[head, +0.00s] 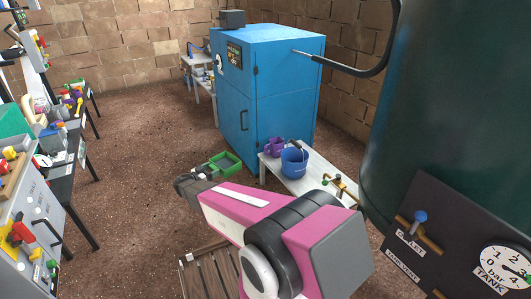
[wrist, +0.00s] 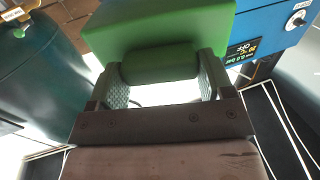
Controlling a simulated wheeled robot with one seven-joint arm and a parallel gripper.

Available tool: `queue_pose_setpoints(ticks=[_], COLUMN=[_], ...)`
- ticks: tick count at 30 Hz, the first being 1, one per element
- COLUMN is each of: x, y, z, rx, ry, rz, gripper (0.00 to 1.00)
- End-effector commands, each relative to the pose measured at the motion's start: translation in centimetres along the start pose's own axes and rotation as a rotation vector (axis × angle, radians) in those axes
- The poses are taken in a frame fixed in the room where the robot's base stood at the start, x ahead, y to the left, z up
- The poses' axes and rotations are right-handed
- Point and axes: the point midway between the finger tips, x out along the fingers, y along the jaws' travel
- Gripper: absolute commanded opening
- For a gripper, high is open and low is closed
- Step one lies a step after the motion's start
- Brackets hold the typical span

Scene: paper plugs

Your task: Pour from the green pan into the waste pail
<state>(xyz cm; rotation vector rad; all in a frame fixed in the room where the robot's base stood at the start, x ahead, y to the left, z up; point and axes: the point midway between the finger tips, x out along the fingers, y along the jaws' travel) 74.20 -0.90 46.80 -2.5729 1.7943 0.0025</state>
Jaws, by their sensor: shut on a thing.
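The green pan (head: 225,166) is a small square-sided tray held out beyond the end of my arm, left of the blue cabinet. In the wrist view the green pan (wrist: 160,28) fills the top, its handle between the two fingers. My gripper (head: 207,172) is shut on that handle, and the wrist view shows my gripper (wrist: 161,72) with a finger on each side. I cannot make out what lies in the pan. A blue pail (head: 294,163) with a handle stands upright on a white bench, right of the pan and apart from it.
A purple jug (head: 275,147) stands beside the pail on the white bench (head: 322,180). The tall blue cabinet (head: 262,95) rises behind, and a large dark green tank (head: 455,110) stands at right. A cluttered workbench (head: 45,215) is at left. Brown floor between is open.

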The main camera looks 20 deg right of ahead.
Motion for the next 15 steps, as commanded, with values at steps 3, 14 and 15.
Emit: queue_pose_setpoints(ticks=[3,14,15], x=[5.4,19.7,21.1], y=[1.7,8.1,8.9], z=[-0.8,-3.1,-3.4], rx=[0.001,0.000,0.000], ry=[0.001,0.003,0.004], rz=[0.053,0.194,0.208], gripper=[0.45,0.45,0.45])
